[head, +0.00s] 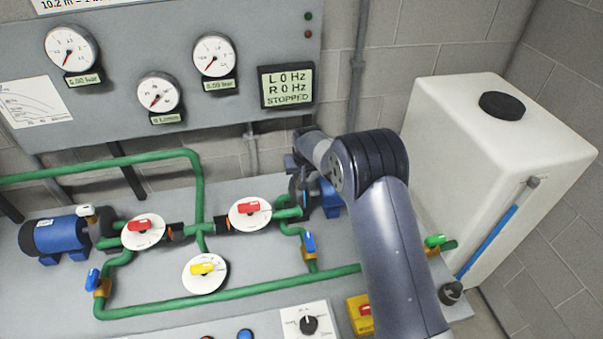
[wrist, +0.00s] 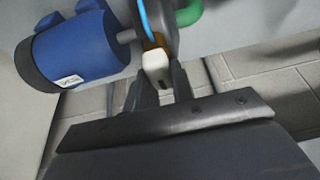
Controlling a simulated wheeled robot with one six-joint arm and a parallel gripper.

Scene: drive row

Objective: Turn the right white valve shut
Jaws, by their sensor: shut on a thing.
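The right white valve (wrist: 156,64) shows in the wrist view as a small white handle beside the right pump, with an orange-brown part behind it. My gripper (wrist: 161,80) is shut on this handle, one dark finger on each side. In the head view my gripper (head: 297,180) is at the right pump, and it and my arm hide the handle there. How far the handle is turned I cannot tell. The left white valve (head: 87,211) sits by the left pump.
The blue right pump (wrist: 75,50) is close to my fingers, with a green pipe (wrist: 189,12) on the other side. Red-handled valves (head: 250,208), a yellow-handled valve (head: 203,268) and a blue-handled valve (head: 309,243) stand nearby. The display (head: 287,87) reads L 0 Hz, R 0 Hz, STOPPED. A white tank (head: 480,150) stands right.

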